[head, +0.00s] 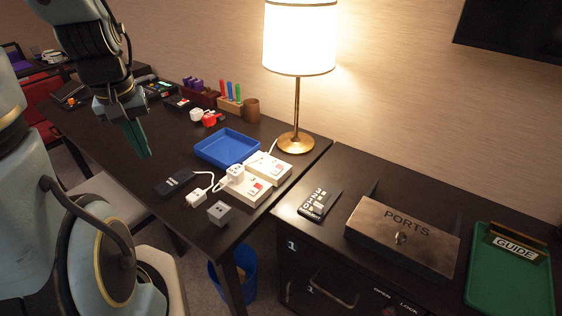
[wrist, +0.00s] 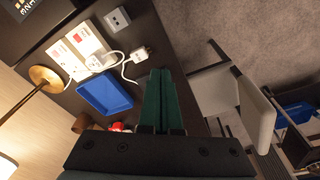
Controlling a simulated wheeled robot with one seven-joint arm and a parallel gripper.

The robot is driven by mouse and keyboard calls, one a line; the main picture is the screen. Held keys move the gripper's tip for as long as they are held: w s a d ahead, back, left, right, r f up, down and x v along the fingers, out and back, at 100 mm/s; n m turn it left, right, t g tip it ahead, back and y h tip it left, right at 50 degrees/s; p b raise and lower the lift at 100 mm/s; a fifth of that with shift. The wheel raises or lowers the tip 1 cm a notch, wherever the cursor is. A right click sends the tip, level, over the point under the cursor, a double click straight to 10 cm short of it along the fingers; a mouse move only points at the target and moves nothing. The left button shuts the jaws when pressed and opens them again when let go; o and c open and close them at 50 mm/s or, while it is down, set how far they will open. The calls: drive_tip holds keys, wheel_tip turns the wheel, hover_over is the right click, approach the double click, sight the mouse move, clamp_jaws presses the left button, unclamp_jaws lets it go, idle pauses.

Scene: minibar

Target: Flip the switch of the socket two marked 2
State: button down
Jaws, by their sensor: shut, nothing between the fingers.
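Two white socket boxes with red switches lie on the dark desk. The nearer box (head: 262,199) has a white plug and cable at its left end; the farther box (head: 283,176) is beside it, closer to the lamp. The wrist view shows the nearer box (wrist: 84,34) and the farther box (wrist: 58,49) at upper left. The number marks are too small to read, so I cannot tell which is socket two, nor how the switches are set. My gripper (head: 144,156), with green fingers (wrist: 158,72), is shut and empty, above the desk and well left of both boxes.
A blue tray (head: 228,134) lies behind the boxes, and a lit lamp (head: 297,110) stands to their right. A grey cube (head: 220,213), white adapter (head: 196,198) and black device (head: 175,183) are near the front edge. A chair (head: 105,188) is beside the desk.

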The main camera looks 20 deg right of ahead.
drive_tip(key=w+d+f+n+b, duration=0.2)
drive_tip(key=w+d, duration=0.4)
drive_tip(key=d, duration=0.3)
drive_tip(key=n+g+b, duration=0.1)
drive_tip(key=n+b, duration=0.3)
hover_over(279, 167)
drive_tip(key=a, duration=0.2)
wheel_tip(279, 167, down, 6)
drive_tip(key=shift+s+d+h, duration=0.2)
drive_tip(key=shift+s+h, duration=0.2)
drive_tip(key=shift+f, duration=0.2)
drive_tip(key=f+p, duration=0.1)
drive_tip(key=f, duration=0.3)
drive_tip(key=d+f+p, duration=0.1)
drive_tip(key=f, duration=0.3)
drive_tip(key=f+p, duration=0.2)
drive_tip(key=f, duration=0.2)
drive_tip(key=shift+w+d+f, duration=0.15)
drive_tip(key=shift+w+f, duration=0.25)
drive_tip(key=shift+f, duration=0.45)
